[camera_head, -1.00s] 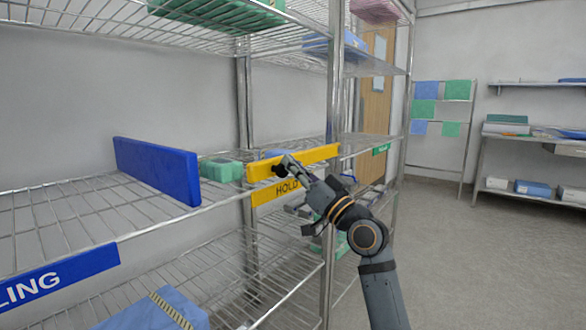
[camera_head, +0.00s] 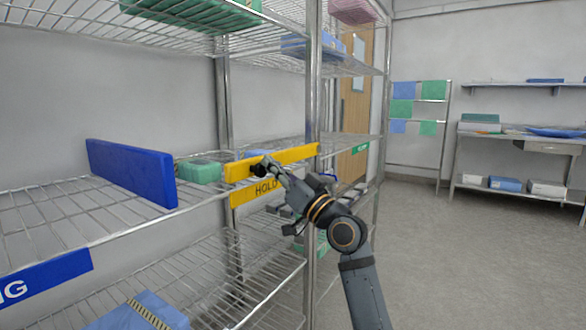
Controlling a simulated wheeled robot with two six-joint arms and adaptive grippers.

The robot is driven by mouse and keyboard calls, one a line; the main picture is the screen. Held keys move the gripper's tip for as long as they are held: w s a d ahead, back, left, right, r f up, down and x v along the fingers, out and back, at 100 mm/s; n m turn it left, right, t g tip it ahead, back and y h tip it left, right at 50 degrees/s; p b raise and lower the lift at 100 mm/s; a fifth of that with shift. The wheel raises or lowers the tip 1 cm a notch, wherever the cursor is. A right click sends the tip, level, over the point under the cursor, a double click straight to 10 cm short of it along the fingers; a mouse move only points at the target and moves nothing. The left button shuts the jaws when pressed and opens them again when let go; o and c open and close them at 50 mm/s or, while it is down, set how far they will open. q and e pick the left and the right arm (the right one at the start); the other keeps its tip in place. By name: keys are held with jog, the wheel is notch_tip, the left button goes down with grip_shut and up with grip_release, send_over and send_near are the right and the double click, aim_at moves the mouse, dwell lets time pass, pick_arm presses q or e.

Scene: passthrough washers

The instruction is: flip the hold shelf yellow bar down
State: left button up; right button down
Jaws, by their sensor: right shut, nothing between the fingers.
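The yellow bar (camera_head: 295,154) stands upright along the front edge of the hold shelf, above a yellow label (camera_head: 243,194) that reads HOLD. My right gripper (camera_head: 258,168) is shut and empty, with its tip at the front face of the bar near the bar's left end. I cannot tell whether it touches the bar. My right wrist and forearm hide the right part of the label. My left gripper is not in view.
A blue bar (camera_head: 132,172) stands on the shelf at left, with a green package (camera_head: 200,172) behind the yellow bar's left end. A metal post (camera_head: 313,70) rises near the bar's right end. Open floor (camera_head: 470,250) lies at right.

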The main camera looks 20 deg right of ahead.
notch_tip(320, 180, up, 4)
jog(key=p, duration=0.3)
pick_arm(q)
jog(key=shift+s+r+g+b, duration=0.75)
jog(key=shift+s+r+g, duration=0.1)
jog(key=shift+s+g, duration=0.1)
pick_arm(e)
jog(key=v, duration=1)
jog(key=shift+d+f, duration=0.25)
jog(key=shift+d, duration=0.15)
jog(key=shift+s, duration=0.1)
